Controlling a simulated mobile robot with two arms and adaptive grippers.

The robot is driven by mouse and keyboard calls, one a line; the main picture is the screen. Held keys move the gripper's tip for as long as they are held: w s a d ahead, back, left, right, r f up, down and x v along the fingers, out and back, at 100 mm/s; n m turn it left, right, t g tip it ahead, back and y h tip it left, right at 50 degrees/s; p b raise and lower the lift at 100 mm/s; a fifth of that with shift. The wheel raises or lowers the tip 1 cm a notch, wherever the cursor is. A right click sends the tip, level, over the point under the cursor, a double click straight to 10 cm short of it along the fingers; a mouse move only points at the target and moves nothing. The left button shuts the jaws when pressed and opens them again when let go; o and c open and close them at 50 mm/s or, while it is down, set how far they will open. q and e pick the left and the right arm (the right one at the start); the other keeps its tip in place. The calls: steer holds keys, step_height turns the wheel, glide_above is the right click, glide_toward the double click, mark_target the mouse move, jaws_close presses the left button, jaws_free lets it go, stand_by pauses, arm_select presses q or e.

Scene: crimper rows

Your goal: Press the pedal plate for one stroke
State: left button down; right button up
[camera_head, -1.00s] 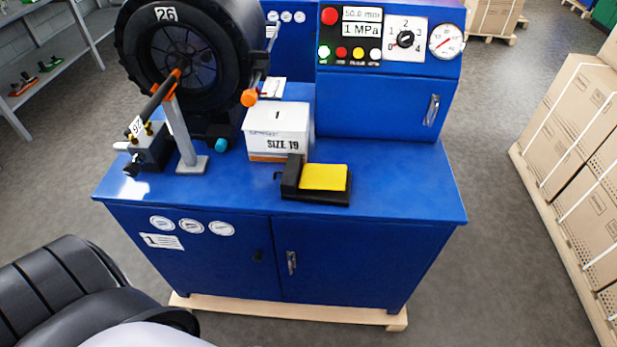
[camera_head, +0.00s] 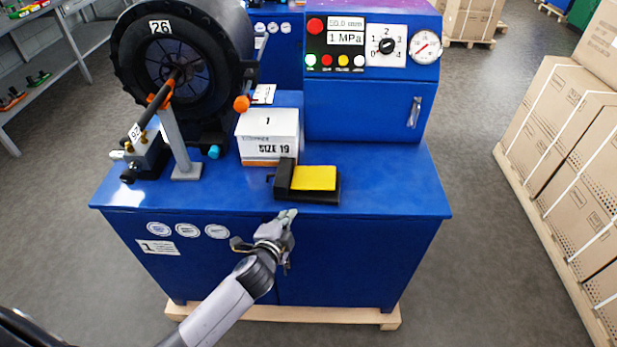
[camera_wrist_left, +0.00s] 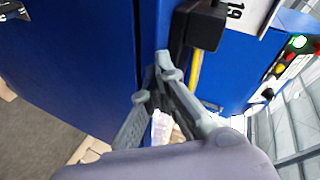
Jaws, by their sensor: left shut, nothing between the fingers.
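The pedal plate (camera_head: 314,178) is yellow and sits in a black pedal housing (camera_head: 285,176) on the blue bench top, near its front edge. In the left wrist view the black housing (camera_wrist_left: 205,28) and a thin edge of the yellow plate (camera_wrist_left: 195,68) show ahead of the fingertips. My left gripper (camera_head: 288,216) is shut and empty. It is in front of the bench edge, just below and left of the pedal in the head view, and looks apart from it. Its fingertips (camera_wrist_left: 162,62) meet in the left wrist view. My right gripper is not in view.
A white SIZE 19 box (camera_head: 268,135) stands behind the pedal. The crimper head (camera_head: 175,70) and a post with an orange-tipped lever (camera_head: 180,140) are at left. A control panel (camera_head: 372,45) rises behind. The bench top right of the pedal (camera_head: 390,180) is clear.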

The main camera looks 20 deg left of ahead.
arm_select(q)
steer(key=w+d+r+m+g+h, duration=0.1)
steer(key=w+d+r+m+h, duration=0.25)
steer(key=r+m, duration=0.45)
steer(key=w+d+r+m+g+h, duration=0.1)
steer(key=w+d+r+m+h, duration=0.3)
steer(key=m, duration=0.8)
steer(key=w+d+r+m+h, duration=0.35)
steer(key=r+m+h, duration=0.3)
steer(key=m, duration=0.45)
steer(key=w+a+f+m+g+y, duration=0.1)
steer(key=a+f+m+g+y, duration=0.1)
steer(key=a+m+g+y, duration=0.2)
steer(key=a+m+y, duration=0.2)
steer(key=a+m, duration=0.2)
steer(key=a, duration=0.1)
steer(key=shift+w+f+y, duration=0.2)
steer(key=shift+w+y, duration=0.1)
steer(key=shift+w, duration=0.1)
steer(key=b, duration=0.4)
glide_above(313, 178)
step_height(313, 178, down, 8)
steer(key=shift+s+r, duration=0.15)
steer(key=shift+r, duration=0.05)
steer(key=shift+f, duration=0.55)
